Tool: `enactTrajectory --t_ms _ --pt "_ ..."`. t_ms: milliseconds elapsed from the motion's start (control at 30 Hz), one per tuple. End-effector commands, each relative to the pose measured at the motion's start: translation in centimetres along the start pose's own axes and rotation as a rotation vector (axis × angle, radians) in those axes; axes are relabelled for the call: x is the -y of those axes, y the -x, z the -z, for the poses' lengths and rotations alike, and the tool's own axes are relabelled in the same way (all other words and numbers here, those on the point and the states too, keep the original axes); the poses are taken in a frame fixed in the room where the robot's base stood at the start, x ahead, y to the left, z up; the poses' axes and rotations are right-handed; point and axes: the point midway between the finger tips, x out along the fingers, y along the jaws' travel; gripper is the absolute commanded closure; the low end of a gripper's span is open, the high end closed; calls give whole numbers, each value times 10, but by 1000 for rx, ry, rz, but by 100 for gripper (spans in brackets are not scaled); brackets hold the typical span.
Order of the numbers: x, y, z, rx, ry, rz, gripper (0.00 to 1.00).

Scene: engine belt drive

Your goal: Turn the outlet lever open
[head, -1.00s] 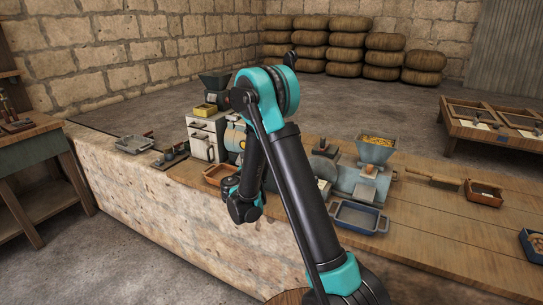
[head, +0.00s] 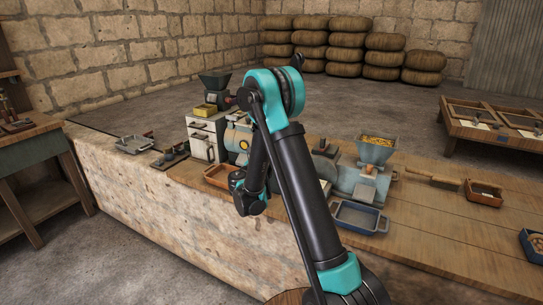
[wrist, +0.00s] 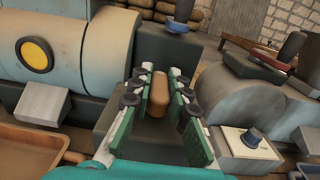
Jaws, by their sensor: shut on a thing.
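In the wrist view, my gripper (wrist: 159,76) has its green-padded fingers on either side of an upright brown wooden handle (wrist: 157,97), which looks like the outlet lever's grip. The gripper is shut on this handle. The lever's base and pivot are hidden behind the handle and fingers. The handle stands before a dark grey block, to the right of a pale blue-grey machine drum (wrist: 105,50) with a yellow round disc. In the head view my arm hides the gripper and lever; the machine (head: 237,138) shows just behind my wrist.
A shallow brown tray (wrist: 30,148) sits at the lower left in the wrist view, beneath a grey spout-like block (wrist: 42,103). Rounded grey housings and a pale box with a dark knob (wrist: 251,138) stand close on the right. A blue-grey tray (head: 359,217) lies right of my arm.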

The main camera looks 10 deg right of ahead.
Motion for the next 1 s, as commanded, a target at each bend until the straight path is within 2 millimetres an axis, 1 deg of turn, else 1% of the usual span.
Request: enactTrajectory --t_ms 267,467,667,1000 --pt "0 0 0 0 0 11 100" --pt "-1 0 0 0 0 77 100" --pt "-2 0 0 0 0 217 100" --pt "-2 0 0 0 0 533 100"
